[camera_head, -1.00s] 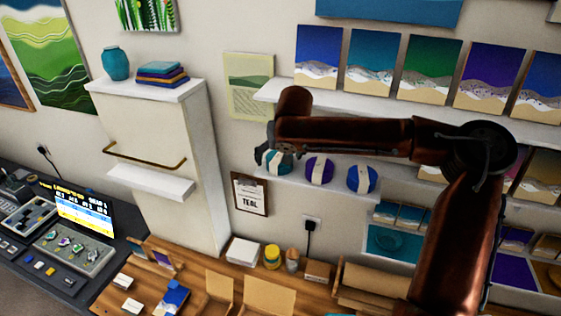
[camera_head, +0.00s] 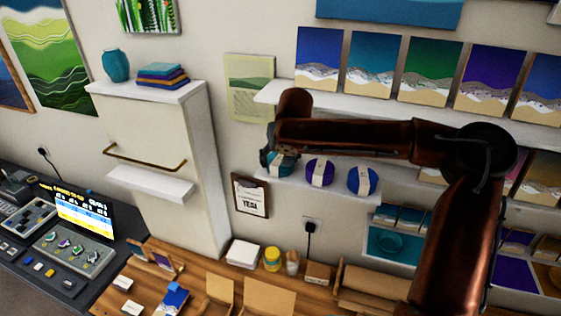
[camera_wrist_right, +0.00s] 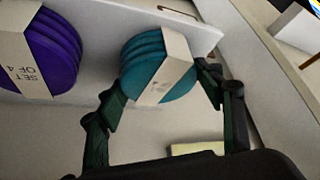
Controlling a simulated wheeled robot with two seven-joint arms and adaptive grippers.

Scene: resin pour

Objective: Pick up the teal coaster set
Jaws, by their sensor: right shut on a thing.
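The teal coaster set (camera_head: 281,165), a stack of round discs with a pale paper band, is at the left end of the small white shelf, and it shows in the wrist view (camera_wrist_right: 147,62). My right gripper (camera_wrist_right: 165,85) is shut on it, with one finger on each side of the stack. In the head view my right gripper (camera_head: 268,158) is partly hidden by my arm. The set still appears at the shelf; I cannot tell whether it touches it. My left gripper is not in view.
A purple coaster set (camera_head: 319,172) and a blue one (camera_head: 362,180) sit to the right on the same shelf (camera_head: 320,193). A white cabinet (camera_head: 160,150) stands to the left. Art panels line the shelf above.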

